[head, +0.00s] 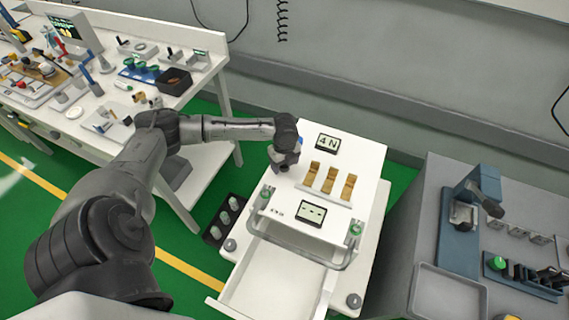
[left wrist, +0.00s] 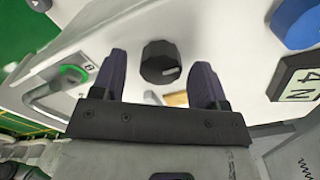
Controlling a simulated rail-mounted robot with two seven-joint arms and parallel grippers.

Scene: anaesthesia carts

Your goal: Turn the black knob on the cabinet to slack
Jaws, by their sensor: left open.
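The black knob (left wrist: 161,62) shows in the left wrist view as a dark faceted knob on the white cabinet face, with a pale pointer mark toward its lower right. My left gripper (left wrist: 160,68) is open, with one dark finger on each side of the knob. Gaps show between the fingers and the knob, and I cannot tell the depth between them. In the head view my left gripper (head: 285,156) is over the upper left of the white cabinet (head: 365,170) and hides the knob. My right gripper is not in view.
The cabinet carries a "4 N" display (head: 327,142), three brass-coloured tabs (head: 330,181), a lower display (head: 311,211) and a handle (head: 305,245) with green ends. A large blue part (left wrist: 297,22) is near the knob. A cluttered bench (head: 195,95) stands left, a grey cart (head: 425,215) right.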

